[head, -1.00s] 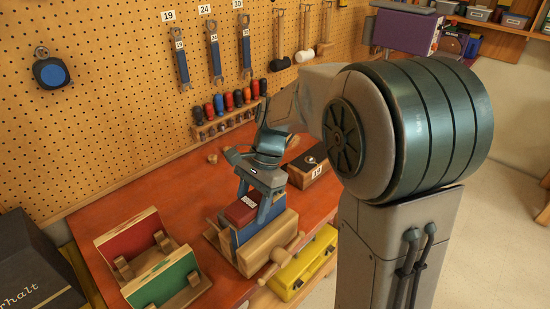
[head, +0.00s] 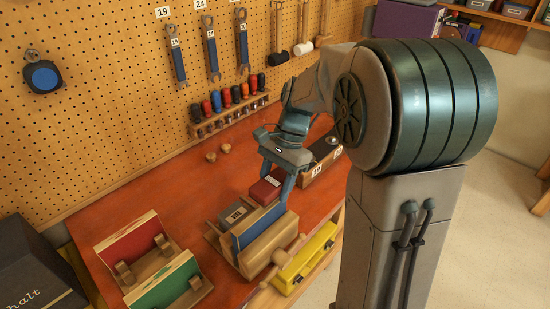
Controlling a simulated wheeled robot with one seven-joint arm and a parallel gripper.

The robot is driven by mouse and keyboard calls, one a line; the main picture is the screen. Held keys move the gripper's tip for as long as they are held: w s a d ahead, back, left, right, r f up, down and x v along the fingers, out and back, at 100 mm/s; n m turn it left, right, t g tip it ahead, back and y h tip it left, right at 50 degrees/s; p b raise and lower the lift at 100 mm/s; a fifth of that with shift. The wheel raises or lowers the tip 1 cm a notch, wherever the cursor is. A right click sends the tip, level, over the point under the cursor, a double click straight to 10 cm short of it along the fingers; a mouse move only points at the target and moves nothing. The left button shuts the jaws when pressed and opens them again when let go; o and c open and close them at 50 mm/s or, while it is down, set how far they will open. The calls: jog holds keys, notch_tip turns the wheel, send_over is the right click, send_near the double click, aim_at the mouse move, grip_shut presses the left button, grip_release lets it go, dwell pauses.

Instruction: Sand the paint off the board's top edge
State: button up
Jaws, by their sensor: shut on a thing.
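The blue-faced board (head: 259,226) stands upright in a wooden vise (head: 268,243) at the bench's front edge. Its narrow top edge slants up to the right; how much paint is on it is too small to tell. My gripper (head: 278,180) is shut on a dark red block (head: 264,191) with a pale label. The block is at the far right end of the board, near its top edge; I cannot tell whether they touch. A grey-topped block (head: 236,213) lies behind the board.
Red (head: 133,241) and green (head: 163,284) boards stand in wooden holders at the left. A yellow case (head: 306,257) is right of the vise. A labelled wooden box (head: 320,168) stands behind my gripper.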

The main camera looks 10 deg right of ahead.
jog(key=shift+s+r+p, duration=0.2)
jog(key=shift+r+p, duration=0.15)
jog(key=shift+r, duration=0.3)
jog(key=shift+w+r+p, duration=0.15)
jog(key=shift+r+p, duration=0.5)
jog(key=shift+r, duration=0.05)
jog(key=shift+r+p, duration=1.2)
jog(key=shift+r, duration=0.2)
